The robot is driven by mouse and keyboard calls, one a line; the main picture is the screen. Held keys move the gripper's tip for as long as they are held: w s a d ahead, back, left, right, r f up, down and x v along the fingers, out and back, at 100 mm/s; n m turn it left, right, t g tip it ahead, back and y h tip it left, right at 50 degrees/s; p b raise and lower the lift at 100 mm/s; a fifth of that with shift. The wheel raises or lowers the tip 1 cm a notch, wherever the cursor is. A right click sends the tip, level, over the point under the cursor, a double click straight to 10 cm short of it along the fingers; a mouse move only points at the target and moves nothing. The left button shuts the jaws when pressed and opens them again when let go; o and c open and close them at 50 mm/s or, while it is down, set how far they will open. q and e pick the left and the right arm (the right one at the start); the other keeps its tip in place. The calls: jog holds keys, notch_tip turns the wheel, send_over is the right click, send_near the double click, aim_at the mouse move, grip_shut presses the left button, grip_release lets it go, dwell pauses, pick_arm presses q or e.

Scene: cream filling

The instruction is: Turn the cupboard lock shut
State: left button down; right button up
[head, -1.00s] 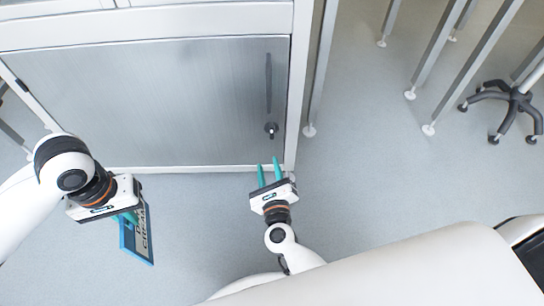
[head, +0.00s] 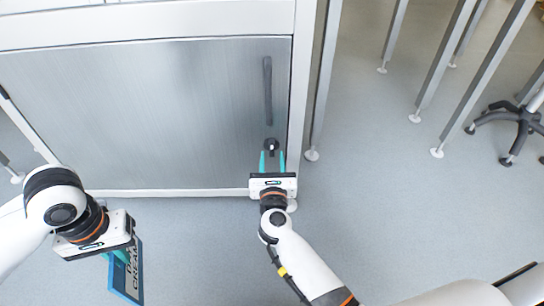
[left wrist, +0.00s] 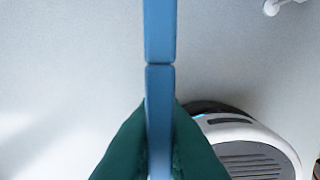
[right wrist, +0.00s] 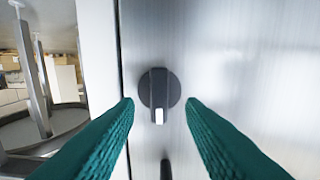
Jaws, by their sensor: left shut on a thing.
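The cupboard lock is a dark round knob (head: 271,146) low on the right side of the grey cupboard door (head: 150,110). In the right wrist view the lock knob (right wrist: 159,92) has a raised grip standing upright in the picture, with a white mark at its lower end. My right gripper (head: 272,160) is open, its green fingers spread either side of the knob and apart from it. My left gripper (head: 112,255) is shut on a blue-framed sign (head: 127,272) with lettering that includes "CREAM". The sign's blue edge (left wrist: 160,90) shows between the left fingers.
A dark vertical handle (head: 267,90) is on the door above the lock. Metal posts (head: 440,90) and a wheeled stool base (head: 510,125) stand to the right.

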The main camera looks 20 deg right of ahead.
aim_at(272, 146)
pick_arm(q)
jog(key=shift+f, duration=0.35)
pick_arm(e)
jog(key=shift+x, duration=1.3)
grip_shut()
